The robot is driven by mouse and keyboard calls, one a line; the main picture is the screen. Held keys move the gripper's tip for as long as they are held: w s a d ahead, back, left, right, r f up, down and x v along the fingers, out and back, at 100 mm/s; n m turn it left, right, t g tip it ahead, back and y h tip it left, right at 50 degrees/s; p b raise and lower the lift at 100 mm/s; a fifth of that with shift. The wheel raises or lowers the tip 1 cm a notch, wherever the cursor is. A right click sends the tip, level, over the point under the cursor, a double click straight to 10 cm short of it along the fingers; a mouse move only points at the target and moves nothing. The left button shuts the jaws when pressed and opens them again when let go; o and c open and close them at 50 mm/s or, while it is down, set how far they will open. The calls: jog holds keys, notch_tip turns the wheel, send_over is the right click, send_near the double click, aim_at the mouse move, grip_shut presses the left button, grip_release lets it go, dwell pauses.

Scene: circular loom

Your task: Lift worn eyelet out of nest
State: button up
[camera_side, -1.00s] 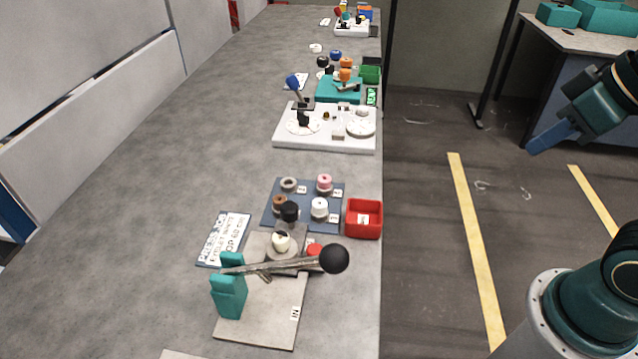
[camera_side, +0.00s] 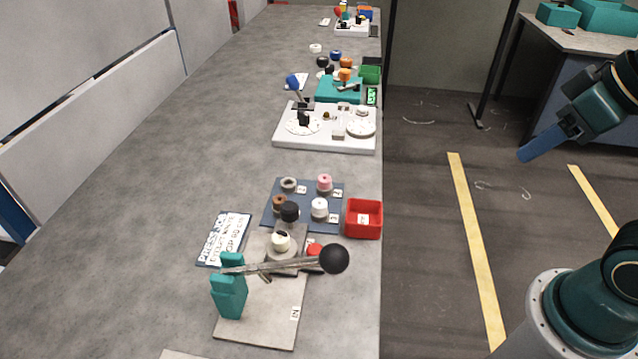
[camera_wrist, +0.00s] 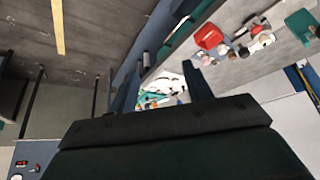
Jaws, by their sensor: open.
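A cream-white eyelet (camera_side: 281,242) sits in a round grey nest (camera_side: 291,256) on the light grey fixture plate (camera_side: 262,320) at the front of the bench. A lever (camera_side: 290,265) with a black ball knob (camera_side: 334,258) runs from a teal bracket (camera_side: 230,288) across the front of the nest. I cannot tell whether the eyelet is worn. My gripper (camera_wrist: 162,88) is open and empty in the wrist view, two dark fingers apart. In the side view my blue finger (camera_side: 545,144) is over the floor, right of the bench and far from the nest.
A blue tray (camera_side: 305,215) with several spools lies behind the fixture. A red bin (camera_side: 364,219) stands at the bench edge, and a printed card (camera_side: 222,240) lies left. A white plate (camera_side: 325,138) with round parts is farther back. The bench's left side is clear.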

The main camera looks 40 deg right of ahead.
jog(key=shift+w, duration=0.1)
jog(key=m+y, duration=1.1)
jog(key=m, duration=0.8)
send_near(285, 236)
jog(key=a, duration=0.2)
jog(key=m, duration=0.1)
jog(key=f+m, duration=0.1)
jog(key=m, duration=0.1)
jog(key=w+f+m+t, duration=0.1)
jog(key=m, duration=0.1)
jog(key=shift+a+y, duration=0.25)
jog(key=shift+y, duration=0.15)
jog(key=shift+a+f, duration=0.1)
jog(key=shift+x, duration=1.15)
